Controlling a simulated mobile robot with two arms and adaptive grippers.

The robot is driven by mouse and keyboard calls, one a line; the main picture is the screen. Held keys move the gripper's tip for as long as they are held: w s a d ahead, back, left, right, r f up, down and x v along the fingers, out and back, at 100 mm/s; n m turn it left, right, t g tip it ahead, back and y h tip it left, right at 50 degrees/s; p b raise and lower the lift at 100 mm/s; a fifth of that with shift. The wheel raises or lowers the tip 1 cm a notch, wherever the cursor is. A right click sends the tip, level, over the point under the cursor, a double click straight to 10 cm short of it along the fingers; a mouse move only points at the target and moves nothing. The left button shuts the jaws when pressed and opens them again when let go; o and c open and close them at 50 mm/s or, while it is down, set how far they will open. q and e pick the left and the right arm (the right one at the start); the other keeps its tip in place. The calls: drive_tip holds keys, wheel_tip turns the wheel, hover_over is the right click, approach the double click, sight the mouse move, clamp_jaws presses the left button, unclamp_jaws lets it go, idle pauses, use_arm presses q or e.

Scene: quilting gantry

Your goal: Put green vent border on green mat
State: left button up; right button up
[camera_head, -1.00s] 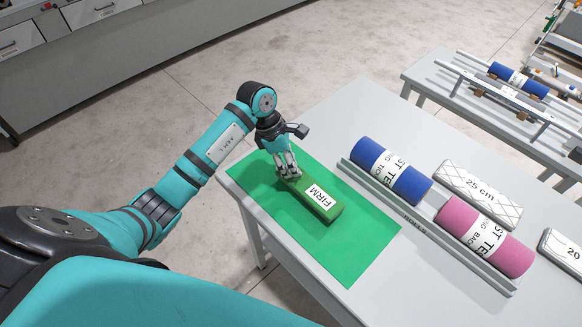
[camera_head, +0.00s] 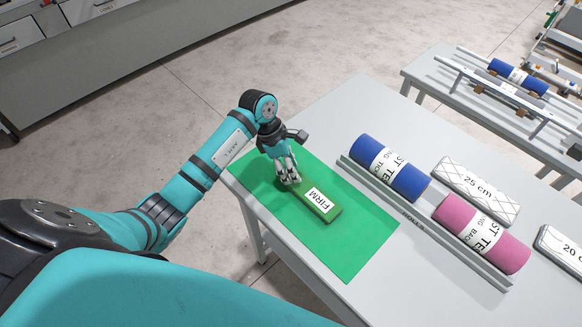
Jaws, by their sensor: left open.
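The green vent border (camera_head: 328,210) is a dark green bar with a white "FIRM" label. It lies on the green mat (camera_head: 350,258), which is spread on the left part of the light grey table. My left gripper (camera_head: 290,181) is open at the bar's upper-left end, just above it or around its edge. I cannot tell whether the fingers touch it. The fingers hide part of that end. My right gripper is not in view.
A blue roll (camera_head: 390,168) and a pink roll (camera_head: 481,234) lie in a grey rail (camera_head: 420,224) right of the mat. White "25 cm" (camera_head: 476,190) and "20" (camera_head: 562,250) blocks lie beyond. Another table (camera_head: 440,88) stands at the upper right.

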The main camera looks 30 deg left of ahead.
use_arm(q)
drive_tip(key=b+v, duration=0.2)
drive_tip(key=v, duration=0.9)
drive_tip(key=shift+r+b, duration=0.35)
drive_tip(key=shift+r, duration=0.05)
